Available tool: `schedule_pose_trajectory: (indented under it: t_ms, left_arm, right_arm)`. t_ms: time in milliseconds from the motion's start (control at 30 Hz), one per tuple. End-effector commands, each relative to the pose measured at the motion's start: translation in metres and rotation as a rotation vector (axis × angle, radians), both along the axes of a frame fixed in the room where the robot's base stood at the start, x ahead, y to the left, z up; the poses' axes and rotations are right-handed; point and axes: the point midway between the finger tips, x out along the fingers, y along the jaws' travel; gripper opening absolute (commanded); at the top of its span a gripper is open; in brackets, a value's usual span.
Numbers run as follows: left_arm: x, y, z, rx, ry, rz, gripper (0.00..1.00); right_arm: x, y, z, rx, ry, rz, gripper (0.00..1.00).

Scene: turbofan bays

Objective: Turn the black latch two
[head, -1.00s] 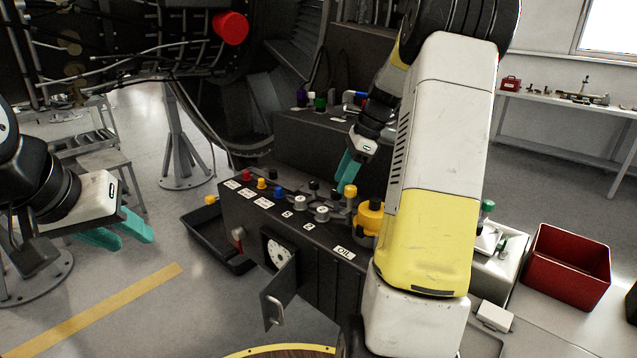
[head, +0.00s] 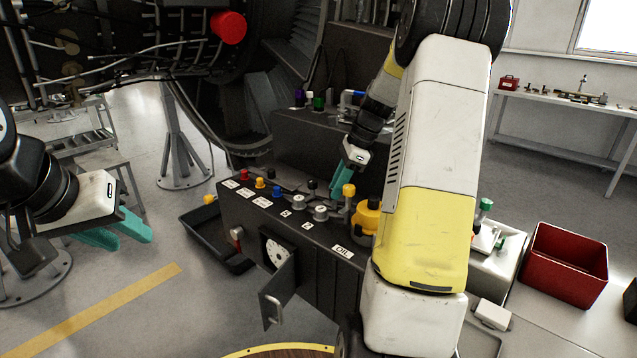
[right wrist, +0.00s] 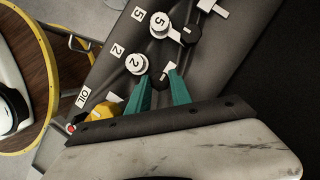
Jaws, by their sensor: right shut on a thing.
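The black latch two (right wrist: 160,80) is a black knob beside a round white-topped cap marked 2 (right wrist: 137,64), on the sloping dark panel. My right gripper (right wrist: 161,86) has its teal fingers on either side of this knob and is shut on it. In the head view my right gripper (head: 337,192) is low over the panel top, and its fingers mostly hide the latch. Another black knob (right wrist: 190,36) stands beside the cap marked 5 (right wrist: 159,24). My left gripper (head: 122,232) is open and empty, off to the left above the floor.
The dark console (head: 240,212) also bears red, yellow and blue knobs and a large yellow cap (head: 367,218) near the OIL label. Its small front door (head: 282,295) hangs open. A black tray (head: 200,232) lies left; a red bin (head: 566,265) stands right.

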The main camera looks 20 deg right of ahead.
Motion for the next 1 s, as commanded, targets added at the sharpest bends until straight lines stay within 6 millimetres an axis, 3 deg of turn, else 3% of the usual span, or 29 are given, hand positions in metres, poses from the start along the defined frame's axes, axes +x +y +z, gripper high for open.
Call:
schedule_pose_trajectory:
  t_ms: [367,1000]
  left_arm:
    - [0.0,0.0,0.0,0.0,0.0,0.0,0.36]
    - [0.0,0.0,0.0,0.0,0.0,0.0,0.36]
  right_arm:
    - [0.0021,-0.0002,0.0006,-0.001,-0.001,0.15,0.0]
    - [0.0058,0.0006,0.0007,-0.001,-0.002,0.743,0.0]
